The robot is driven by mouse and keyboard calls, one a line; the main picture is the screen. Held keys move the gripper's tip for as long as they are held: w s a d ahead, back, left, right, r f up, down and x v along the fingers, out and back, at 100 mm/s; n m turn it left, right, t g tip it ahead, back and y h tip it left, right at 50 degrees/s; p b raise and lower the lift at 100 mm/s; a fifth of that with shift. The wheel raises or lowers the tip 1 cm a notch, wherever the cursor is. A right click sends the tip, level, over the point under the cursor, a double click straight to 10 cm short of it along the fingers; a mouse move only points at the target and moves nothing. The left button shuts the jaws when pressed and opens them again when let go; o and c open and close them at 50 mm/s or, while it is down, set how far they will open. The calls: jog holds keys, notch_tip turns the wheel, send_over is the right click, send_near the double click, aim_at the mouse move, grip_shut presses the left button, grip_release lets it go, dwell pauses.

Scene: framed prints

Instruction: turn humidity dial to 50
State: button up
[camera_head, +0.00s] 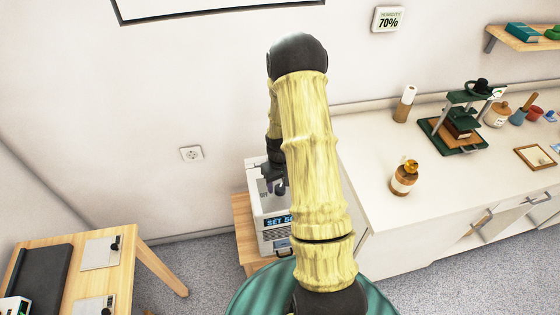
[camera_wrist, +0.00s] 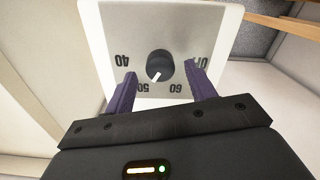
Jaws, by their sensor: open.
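The humidity dial (camera_wrist: 160,66) is a dark round knob on a pale grey panel (camera_wrist: 186,20) with a white frame. Its labels appear upside down: 40, 50, 60 and OFF. Its white pointer line slants down-left toward the 50. My gripper (camera_wrist: 163,74) is open, its two purple fingers to either side of the knob with visible gaps. I cannot tell how deep the fingertips reach. In the head view, the white device (camera_head: 268,205) shows "SET 50", its last digit partly covered by my arm. My gripper (camera_head: 277,186) is over its top; the dial is hidden there.
The device stands on a low wooden stand (camera_head: 243,225). A white counter (camera_head: 385,150) to the right holds a jar (camera_head: 403,180) and a green press (camera_head: 462,120). A wooden table (camera_head: 130,245) is at lower left.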

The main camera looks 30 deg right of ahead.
aim_at(280, 187)
notch_tip(280, 187, up, 16)
jog(key=b, duration=0.1)
dwell(0.4)
dwell(0.3)
jog(key=s+a+r+t, duration=0.2)
jog(key=s+a+r, duration=0.2)
jog(key=s+a, duration=0.8)
jog(key=shift+s+a+t, duration=0.25)
jog(key=shift+a+t, duration=0.05)
jog(key=shift+a, duration=0.5)
